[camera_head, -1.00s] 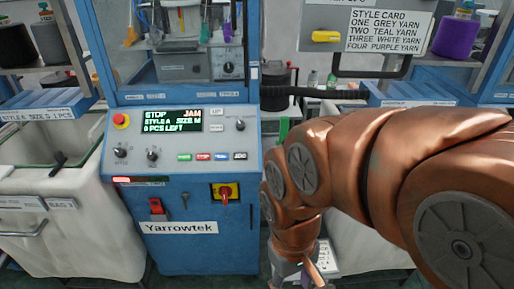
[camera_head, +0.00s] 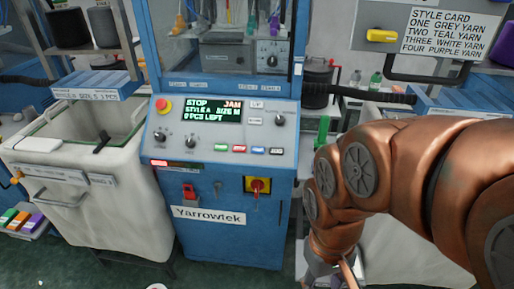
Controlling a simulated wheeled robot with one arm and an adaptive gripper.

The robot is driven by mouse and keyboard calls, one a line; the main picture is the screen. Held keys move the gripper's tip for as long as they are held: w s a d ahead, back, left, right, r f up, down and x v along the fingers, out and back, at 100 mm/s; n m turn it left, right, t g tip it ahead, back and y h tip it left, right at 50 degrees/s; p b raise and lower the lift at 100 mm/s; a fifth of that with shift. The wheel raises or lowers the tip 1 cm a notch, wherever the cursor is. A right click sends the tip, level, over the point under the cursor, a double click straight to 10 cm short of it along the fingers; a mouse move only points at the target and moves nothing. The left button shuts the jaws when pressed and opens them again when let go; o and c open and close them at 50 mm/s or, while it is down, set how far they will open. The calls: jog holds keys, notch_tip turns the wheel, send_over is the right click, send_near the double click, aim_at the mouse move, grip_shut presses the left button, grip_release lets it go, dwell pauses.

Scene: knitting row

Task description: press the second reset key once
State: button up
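The blue Yarrowtek knitting machine (camera_head: 222,240) stands at the centre, with a sloped grey control panel (camera_head: 175,148). Its display (camera_head: 212,111) reads STOP, JAM, STYLE A, SIZE M, 0 PCS LEFT. Below the display is a row of small keys: green (camera_head: 221,147), red (camera_head: 239,149), blue (camera_head: 257,150) and black (camera_head: 275,151). Their lettering is too small to read, so I cannot tell which is a reset key. My gripper (camera_head: 343,276) is low at the bottom edge, right of the machine and apart from the panel. It is mostly hidden or cut off.
A red stop button (camera_head: 163,105) and black knobs sit on the panel. A yellow-and-red rotary switch (camera_head: 258,186) is below. A white bin (camera_head: 90,190) stands at left. A style card (camera_head: 444,32) hangs at upper right. My copper arm fills the right side.

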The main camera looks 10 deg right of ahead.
grip_shut()
dwell(1.4)
